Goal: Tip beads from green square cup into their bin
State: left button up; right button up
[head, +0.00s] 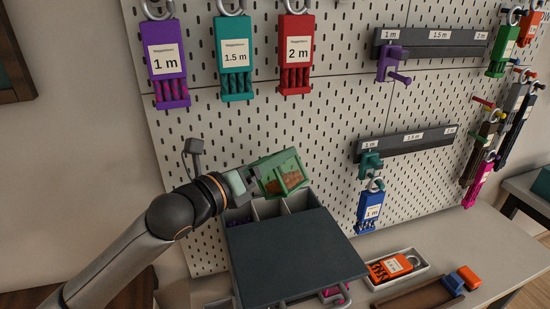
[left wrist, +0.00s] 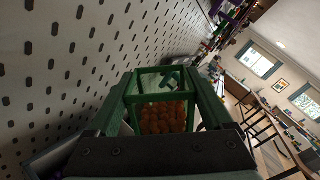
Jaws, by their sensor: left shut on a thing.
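My left gripper (head: 246,184) is shut on the green square cup (head: 268,163) and holds it tilted in the air, in front of the pegboard. Brown-orange beads (head: 286,184) are inside the cup; they also show in the left wrist view (left wrist: 165,118), between the two fingers. Below the cup is a divided bin (head: 270,208) with several compartments. The left compartment holds something purple (head: 238,217); the other visible ones look pale and empty, though their floors are partly hidden. I see no beads falling. My right gripper is not in view.
The pegboard (head: 260,125) stands close behind, with tagged cords (head: 233,58) and label rails (head: 405,143). A white tray with an orange-tagged cord (head: 392,267) and a brown tray (head: 415,293) lie at right.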

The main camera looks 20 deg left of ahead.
aim_at(261, 183)
pick_arm(q)
jog(key=f+n, duration=0.1)
jog(key=n, duration=0.1)
jog(key=shift+s+f+n+b, duration=0.1)
jog(key=shift+n+b, duration=0.2)
jog(key=shift+b, duration=0.05)
jog(key=n, duration=0.1)
jog(key=f+n, duration=0.1)
jog(key=n, duration=0.1)
jog(key=shift+d, duration=0.15)
jog(key=shift+f+n+p, duration=0.35)
jog(key=shift+n+p, duration=0.05)
jog(key=shift+n, duration=0.6)
jog(key=n, duration=0.1)
jog(key=n+p, duration=0.1)
jog(key=shift+f+n, duration=0.3)
jog(key=shift+f, duration=0.1)
jog(key=shift+r+n+p, duration=0.1)
jog(key=shift+n+p, duration=0.7)
jog(key=shift+n, duration=1.5)
